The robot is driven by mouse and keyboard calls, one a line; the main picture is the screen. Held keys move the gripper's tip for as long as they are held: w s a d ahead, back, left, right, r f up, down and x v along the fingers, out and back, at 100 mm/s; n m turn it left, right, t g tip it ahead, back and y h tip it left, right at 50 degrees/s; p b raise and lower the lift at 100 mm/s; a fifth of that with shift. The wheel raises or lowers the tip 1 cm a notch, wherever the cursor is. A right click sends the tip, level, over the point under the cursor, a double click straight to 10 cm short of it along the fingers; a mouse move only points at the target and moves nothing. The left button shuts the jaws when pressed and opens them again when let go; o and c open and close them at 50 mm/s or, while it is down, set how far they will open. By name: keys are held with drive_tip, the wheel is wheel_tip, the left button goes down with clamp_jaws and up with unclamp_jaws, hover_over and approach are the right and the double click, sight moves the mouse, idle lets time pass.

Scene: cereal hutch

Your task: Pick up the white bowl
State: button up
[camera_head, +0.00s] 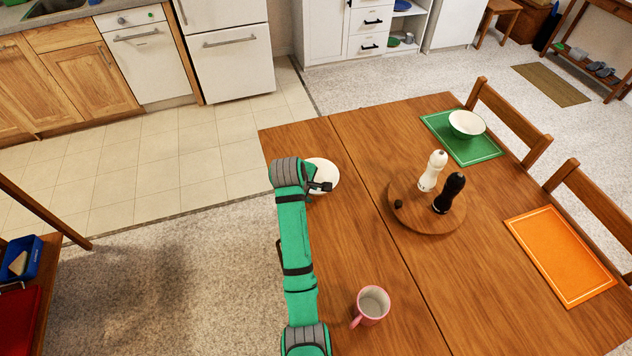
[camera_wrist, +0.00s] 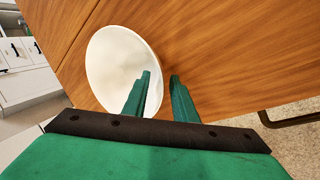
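A white bowl (camera_head: 325,172) stands on the wooden table near its left edge, partly hidden behind my arm and gripper in the head view. My gripper (camera_head: 325,187) is at the bowl's near side. In the wrist view the white bowl (camera_wrist: 112,62) fills the upper left. My gripper (camera_wrist: 160,76) is open there, with one finger overlapping the bowl's inside and the other seen over bare wood outside the rim. The rim passes between them; I see no clear contact. A second white bowl (camera_head: 467,122) sits on a green placemat at the far right.
The table (camera_head: 370,240) holds a round wooden board (camera_head: 425,222) with a white shaker (camera_head: 432,171) and a black shaker (camera_head: 449,193). A pink mug (camera_head: 371,306) stands at the front. The green placemat (camera_head: 482,152) and orange placemat (camera_head: 560,256) lie right, beside chairs.

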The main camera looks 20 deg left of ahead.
clamp_jaws()
drive_tip(key=shift+a, duration=0.1)
drive_tip(key=shift+w+r, duration=0.1)
drive_tip(key=shift+r, duration=0.05)
